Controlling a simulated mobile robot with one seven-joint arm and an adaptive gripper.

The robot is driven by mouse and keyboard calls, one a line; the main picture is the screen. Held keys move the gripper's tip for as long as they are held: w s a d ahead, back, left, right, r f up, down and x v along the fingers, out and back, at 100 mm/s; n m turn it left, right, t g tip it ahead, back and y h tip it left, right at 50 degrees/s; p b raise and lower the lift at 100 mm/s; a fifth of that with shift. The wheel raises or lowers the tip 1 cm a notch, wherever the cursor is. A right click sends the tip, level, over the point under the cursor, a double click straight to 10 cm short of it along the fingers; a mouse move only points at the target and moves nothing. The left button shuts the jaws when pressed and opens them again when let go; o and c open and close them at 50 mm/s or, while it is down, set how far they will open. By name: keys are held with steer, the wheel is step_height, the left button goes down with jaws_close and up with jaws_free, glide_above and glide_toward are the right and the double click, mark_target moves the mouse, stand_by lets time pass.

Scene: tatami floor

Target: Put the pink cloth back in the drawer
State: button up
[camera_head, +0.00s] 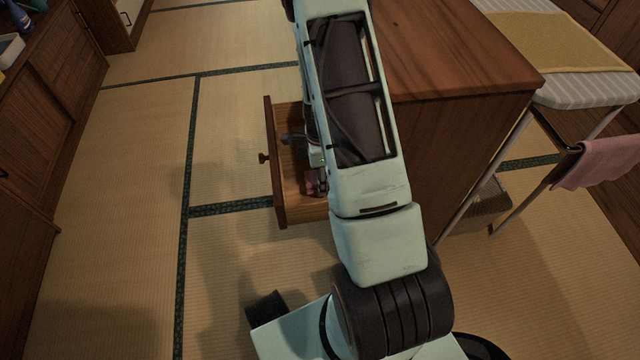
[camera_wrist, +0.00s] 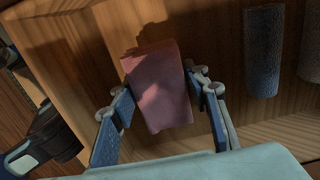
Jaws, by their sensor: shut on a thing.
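The open wooden drawer (camera_head: 281,170) juts left from the wooden cabinet. My gripper (camera_head: 317,186) reaches down into it, partly hidden by my arm. In the wrist view, my gripper (camera_wrist: 160,88) is shut on a folded pink cloth (camera_wrist: 160,92), with one blue finger pad on each side. The cloth is inside the drawer area, over its wooden bottom (camera_wrist: 210,30). I cannot tell whether it touches the bottom. In the head view a small pink patch of the cloth (camera_head: 311,181) shows beside the gripper.
A dark grey-blue roll (camera_wrist: 263,52) lies right of the cloth, with a brownish one (camera_wrist: 312,50) at the edge. A larger pink towel (camera_head: 597,163) hangs by the ironing board (camera_head: 590,88) at right. Tatami floor (camera_head: 130,190) left of the drawer is clear.

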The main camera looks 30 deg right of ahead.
steer(key=shift+f, duration=0.85)
steer(key=shift+f, duration=0.1)
steer(key=o, duration=1.1)
step_height(320, 180, up, 12)
steer(key=p, duration=0.4)
